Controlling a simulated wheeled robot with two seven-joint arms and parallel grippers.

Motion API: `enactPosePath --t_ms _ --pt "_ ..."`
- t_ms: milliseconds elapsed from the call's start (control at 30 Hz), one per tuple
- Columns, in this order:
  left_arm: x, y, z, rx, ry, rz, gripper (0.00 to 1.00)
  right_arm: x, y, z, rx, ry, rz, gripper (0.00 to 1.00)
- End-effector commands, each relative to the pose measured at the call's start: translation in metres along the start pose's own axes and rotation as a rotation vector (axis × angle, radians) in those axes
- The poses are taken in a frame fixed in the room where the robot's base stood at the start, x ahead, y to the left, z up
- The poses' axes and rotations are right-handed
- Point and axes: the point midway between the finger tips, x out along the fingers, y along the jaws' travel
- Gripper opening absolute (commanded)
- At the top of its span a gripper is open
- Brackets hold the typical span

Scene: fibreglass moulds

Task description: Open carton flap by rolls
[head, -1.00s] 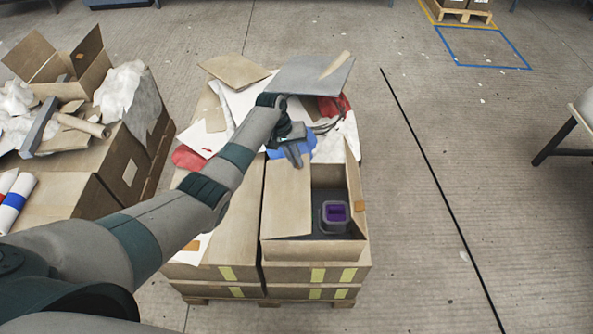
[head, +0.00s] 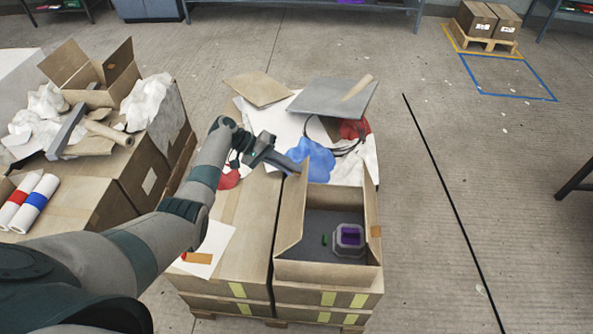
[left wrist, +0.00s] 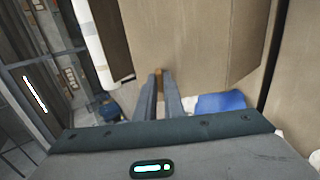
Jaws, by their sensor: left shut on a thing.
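The open carton (head: 328,270) stands at the front right of the loaded pallet in the head view. Its left flap (head: 291,215), on the side toward the rolls, stands steeply raised and tilted. My left gripper (head: 293,168) is shut on this flap near its far upper end. In the left wrist view the fingertips (left wrist: 158,77) close on a small orange-brown tab at the edge of a cardboard panel. Two white rolls, one with a red band (head: 19,202) and one with a blue band (head: 36,203), lie on the left stack. My right gripper is not in view.
A grey part with a purple top (head: 348,240) and a small green piece sit inside the carton. A blue bag (head: 313,160), a grey sheet (head: 333,97) and paper lie behind it.

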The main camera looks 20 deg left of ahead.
Motion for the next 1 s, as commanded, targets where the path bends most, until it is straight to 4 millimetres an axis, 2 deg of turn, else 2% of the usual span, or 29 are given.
enactPosePath --t_ms 100,500,533,600,1000 --pt "-0.0056 -0.0048 -0.0007 -0.002 0.004 -0.009 0.00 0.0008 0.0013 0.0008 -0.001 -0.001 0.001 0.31" --pt "-0.0067 -0.0072 -0.0003 -0.005 0.004 -0.013 0.00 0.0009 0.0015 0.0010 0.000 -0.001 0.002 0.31" --pt "-0.0066 -0.0074 -0.0003 -0.005 0.004 -0.014 0.14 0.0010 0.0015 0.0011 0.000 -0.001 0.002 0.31" --pt "-0.0062 -0.0072 -0.0001 -0.005 0.003 -0.013 0.27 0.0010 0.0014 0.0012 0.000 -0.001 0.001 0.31" --pt "-0.0078 -0.0044 -0.0005 -0.002 0.003 -0.008 0.27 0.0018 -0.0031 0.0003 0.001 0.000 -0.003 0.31"
